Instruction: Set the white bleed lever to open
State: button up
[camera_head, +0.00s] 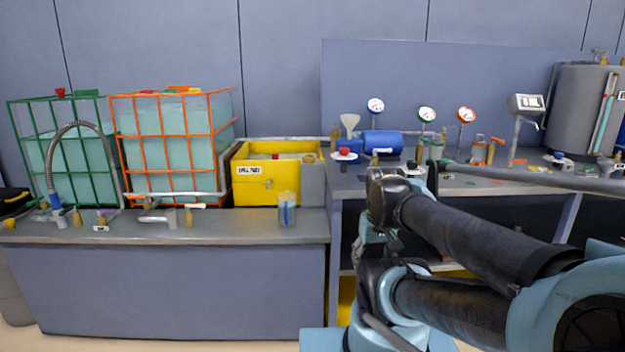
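Several small white handles show, and I cannot tell for sure which is the bleed lever. My gripper's fingers cannot be made out among those joints. Nothing is seen held.
Green-caged (62,150) and orange-caged (172,150) coolant tanks stand at the left, beside a yellow box (270,180). A clear cup (287,208) is on the left bench (250,228). Gauges (427,115) and a grey tank (582,105) stand on the right bench. The left bench's front is mostly clear.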

aim_at(375, 150)
jog(key=k, duration=1.1)
jog(key=z, duration=0.7)
jog(key=i, duration=1.65)
jog(key=u, duration=0.7)
